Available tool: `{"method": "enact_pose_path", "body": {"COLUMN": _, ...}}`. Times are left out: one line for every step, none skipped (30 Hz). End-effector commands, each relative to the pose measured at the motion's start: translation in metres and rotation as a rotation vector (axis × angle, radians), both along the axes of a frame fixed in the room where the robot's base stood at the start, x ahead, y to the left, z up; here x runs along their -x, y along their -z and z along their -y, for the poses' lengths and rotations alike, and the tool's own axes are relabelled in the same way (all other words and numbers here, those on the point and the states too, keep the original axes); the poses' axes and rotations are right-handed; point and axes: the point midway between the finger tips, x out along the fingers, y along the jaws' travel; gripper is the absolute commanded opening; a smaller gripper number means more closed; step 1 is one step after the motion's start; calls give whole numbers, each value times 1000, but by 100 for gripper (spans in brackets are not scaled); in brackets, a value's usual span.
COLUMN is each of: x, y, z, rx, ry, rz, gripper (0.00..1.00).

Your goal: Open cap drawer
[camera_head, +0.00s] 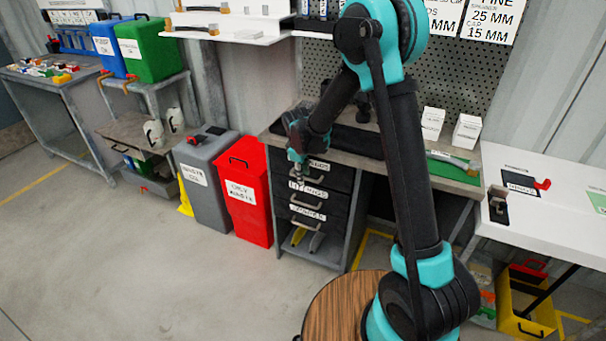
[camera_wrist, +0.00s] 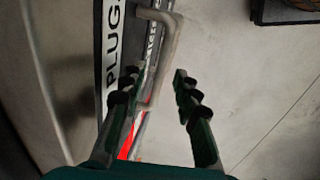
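A dark drawer unit (camera_head: 343,207) stands under the workbench, with several drawers stacked one above another, all looking shut. The top drawer's label (camera_head: 319,165) is partly hidden by my gripper; in the wrist view the label (camera_wrist: 114,55) reads "PLUG" with its end cut off. I cannot make out a cap label. A bent metal handle (camera_wrist: 172,45) stands out from this drawer front. My gripper (camera_head: 298,166) is at the upper left of the drawer front. In the wrist view my gripper (camera_wrist: 155,88) is open, its fingers spread either side of the handle's lower part, without visible contact.
A red bin (camera_head: 243,190) and a grey bin (camera_head: 206,180) stand close left of the drawer unit. A round wooden stool top (camera_head: 335,310) is in front. The workbench (camera_head: 455,178) holds white boxes (camera_head: 466,131). The floor (camera_head: 150,270) at front left is clear.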

Motion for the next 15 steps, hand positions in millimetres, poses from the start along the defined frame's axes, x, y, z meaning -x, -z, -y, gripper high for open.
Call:
{"method": "enact_pose_path", "body": {"x": 0, "y": 0, "z": 0, "rx": 0, "ry": 0, "rz": 0, "gripper": 28}}
{"method": "enact_pose_path", "body": {"x": 0, "y": 0, "z": 0, "rx": 0, "ry": 0, "rz": 0, "gripper": 25}}
{"method": "enact_pose_path", "body": {"x": 0, "y": 0, "z": 0, "rx": 0, "ry": 0, "rz": 0, "gripper": 20}}
{"method": "enact_pose_path", "body": {"x": 0, "y": 0, "z": 0, "rx": 0, "ry": 0, "rz": 0, "gripper": 16}}
{"method": "enact_pose_path", "body": {"x": 0, "y": 0, "z": 0, "rx": 0, "ry": 0, "rz": 0, "gripper": 12}}
{"method": "enact_pose_path", "body": {"x": 0, "y": 0, "z": 0, "rx": 0, "ry": 0, "rz": 0, "gripper": 7}}
{"method": "enact_pose_path", "body": {"x": 0, "y": 0, "z": 0, "rx": 0, "ry": 0, "rz": 0, "gripper": 4}}
{"method": "enact_pose_path", "body": {"x": 0, "y": 0, "z": 0, "rx": 0, "ry": 0, "rz": 0, "gripper": 0}}
{"method": "enact_pose_path", "body": {"x": 0, "y": 0, "z": 0, "rx": 0, "ry": 0, "rz": 0, "gripper": 0}}
{"method": "enact_pose_path", "body": {"x": 0, "y": 0, "z": 0, "rx": 0, "ry": 0, "rz": 0, "gripper": 0}}
{"method": "enact_pose_path", "body": {"x": 0, "y": 0, "z": 0, "rx": 0, "ry": 0, "rz": 0, "gripper": 0}}
{"method": "enact_pose_path", "body": {"x": 0, "y": 0, "z": 0, "rx": 0, "ry": 0, "rz": 0, "gripper": 0}}
{"method": "enact_pose_path", "body": {"x": 0, "y": 0, "z": 0, "rx": 0, "ry": 0, "rz": 0, "gripper": 0}}
{"method": "enact_pose_path", "body": {"x": 0, "y": 0, "z": 0, "rx": 0, "ry": 0, "rz": 0, "gripper": 0}}
{"method": "enact_pose_path", "body": {"x": 0, "y": 0, "z": 0, "rx": 0, "ry": 0, "rz": 0, "gripper": 0}}
